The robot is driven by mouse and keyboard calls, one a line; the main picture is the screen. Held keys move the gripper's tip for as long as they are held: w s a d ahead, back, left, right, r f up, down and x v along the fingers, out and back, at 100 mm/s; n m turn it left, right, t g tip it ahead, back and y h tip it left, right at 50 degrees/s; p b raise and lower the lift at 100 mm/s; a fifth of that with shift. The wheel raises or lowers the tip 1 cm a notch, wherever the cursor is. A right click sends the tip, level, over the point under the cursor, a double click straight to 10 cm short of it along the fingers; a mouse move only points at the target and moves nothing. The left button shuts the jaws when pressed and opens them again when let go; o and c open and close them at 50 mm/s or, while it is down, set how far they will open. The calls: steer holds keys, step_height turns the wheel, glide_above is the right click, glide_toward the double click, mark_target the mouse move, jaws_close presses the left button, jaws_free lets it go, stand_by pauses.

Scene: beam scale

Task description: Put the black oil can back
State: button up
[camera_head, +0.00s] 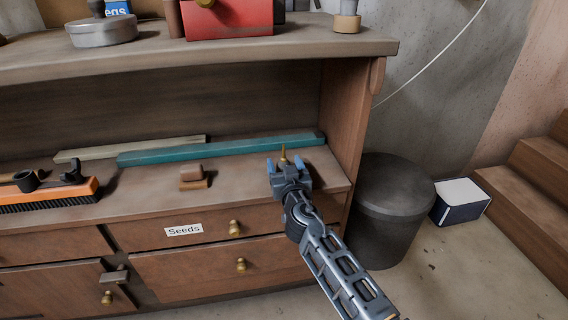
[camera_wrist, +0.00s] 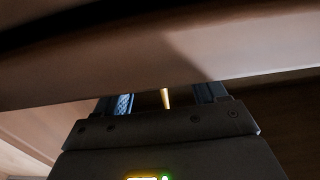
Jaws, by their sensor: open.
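A thin brass-coloured spout (camera_head: 284,152) shows between the fingers of my gripper (camera_head: 285,165), over the right end of the dresser's lower shelf. The spout also shows in the wrist view (camera_wrist: 165,98), between the two blue fingers. It looks like part of the black oil can, but the can's body is hidden behind my gripper. My gripper is open, with its fingers on either side of the spout. I cannot tell whether they touch the can.
A teal bar (camera_head: 220,149) lies behind my gripper, and a small brown block (camera_head: 192,177) lies to its left. An orange brush (camera_head: 50,195) is farther left. The upper shelf (camera_head: 330,47) overhangs, holding a red box (camera_head: 228,18). A dark bin (camera_head: 390,205) stands right.

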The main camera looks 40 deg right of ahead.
steer(key=v, duration=1.1)
steer(key=shift+b, duration=0.45)
steer(key=s+a+f+n+y, duration=0.2)
steer(key=s+a+f+y, duration=0.1)
steer(key=s+a, duration=0.45)
steer(key=s+a+f+n+y, duration=0.1)
steer(key=s+a+f+y, duration=0.15)
steer(key=s+a, duration=0.55)
steer(key=s+a+r+n+y, duration=0.1)
steer(key=s+r+n+y, duration=0.1)
steer(key=s+r, duration=0.4)
steer(key=s+a+r+n+y, duration=0.1)
steer(key=s+r, duration=0.4)
steer(key=s, duration=1)
steer(key=shift+a+r+n+y, duration=0.4)
steer(key=shift+a+y, duration=0.25)
steer(key=shift+y, duration=0.1)
